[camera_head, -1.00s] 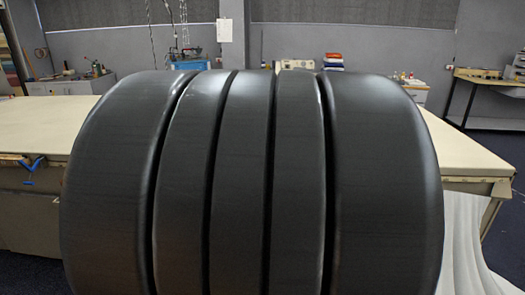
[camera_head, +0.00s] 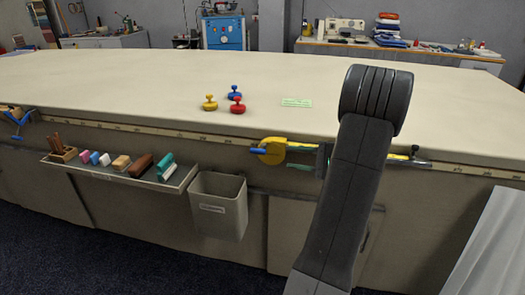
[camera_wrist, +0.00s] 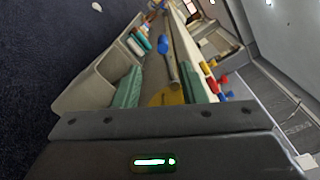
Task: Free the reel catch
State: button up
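A yellow round reel (camera_head: 272,152) with a blue catch or handle (camera_head: 258,150) sits on the front edge of the long table. My gripper (camera_head: 312,163) is just right of the reel, partly hidden behind my arm. In the wrist view, its two green fingers (camera_wrist: 162,84) stand apart, with a gap between them. Yellow of the reel (camera_wrist: 168,97) and a grey bar show in and beyond this gap. I cannot tell whether either finger touches them. The blue part (camera_wrist: 179,50) shows farther off. A yellow strip extends along the edge right of my arm.
Yellow (camera_head: 210,104), blue and red knobbed pieces and a green card (camera_head: 296,103) lie on the tabletop (camera_head: 130,80). A tray (camera_head: 120,175) of small tools and a grey bin (camera_head: 218,205) hang at the front, left of the reel. White cloth hangs at right.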

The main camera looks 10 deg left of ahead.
aim_at(253, 149)
jog(key=a, duration=1.3)
jog(key=shift+w+a+r+b, duration=0.1)
jog(key=shift+w+a+b, duration=0.25)
jog(key=shift+b, duration=0.05)
grip_shut()
